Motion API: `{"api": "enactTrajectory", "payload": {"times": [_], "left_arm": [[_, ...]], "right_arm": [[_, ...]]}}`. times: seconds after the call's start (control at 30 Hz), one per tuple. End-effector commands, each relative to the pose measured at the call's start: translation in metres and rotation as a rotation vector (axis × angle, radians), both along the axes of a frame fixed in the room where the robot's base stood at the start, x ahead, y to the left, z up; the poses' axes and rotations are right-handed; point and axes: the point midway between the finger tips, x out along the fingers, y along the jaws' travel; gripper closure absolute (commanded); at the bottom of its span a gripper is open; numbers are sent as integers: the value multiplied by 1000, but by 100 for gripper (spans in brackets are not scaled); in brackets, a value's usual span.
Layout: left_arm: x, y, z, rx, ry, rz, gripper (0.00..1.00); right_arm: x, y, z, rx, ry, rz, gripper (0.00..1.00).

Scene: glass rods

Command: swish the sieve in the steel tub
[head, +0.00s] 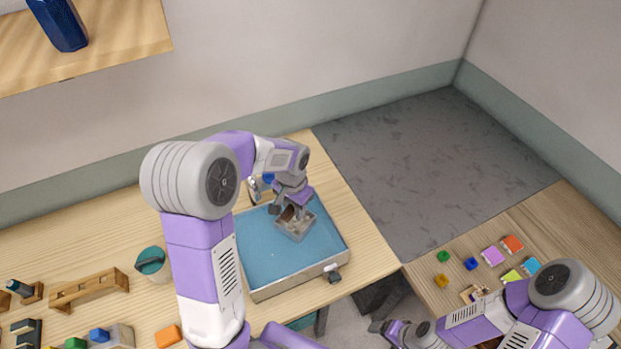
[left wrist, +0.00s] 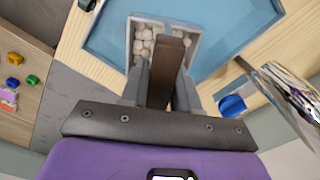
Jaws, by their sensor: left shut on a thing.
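The steel tub (head: 258,292) stands on the wooden table, with a flat blue inside that also shows in the left wrist view (left wrist: 235,55). The sieve (head: 297,232) is a small grey square box over the right half of the tub's blue area. In the left wrist view the sieve (left wrist: 130,45) holds several pale pebbles. My left gripper (head: 288,208) is shut on the sieve's brown upright handle (left wrist: 166,70). I cannot tell how deep the sieve sits. My right gripper (head: 378,327) is low in the head view, away from the tub, and its jaw opening is unclear.
A teal-topped pot (head: 151,263) stands left of the tub. A wooden rack (head: 88,288) and an orange block (head: 167,336) lie further left. Several coloured blocks (head: 492,256) lie on the right table. A gap with grey floor separates the tables.

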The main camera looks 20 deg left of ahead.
Motion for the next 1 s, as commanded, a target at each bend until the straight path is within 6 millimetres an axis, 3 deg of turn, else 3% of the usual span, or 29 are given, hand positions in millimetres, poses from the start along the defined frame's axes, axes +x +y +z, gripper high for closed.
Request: {"api": "enactTrajectory", "payload": {"times": [0.37,1.0], "left_arm": [[0,0,-16,0,0,0,100],[-1,0,-91,0,1,0,100]], "right_arm": [[-1,0,-13,0,2,0,19],[-1,0,-72,0,1,0,19]]}}
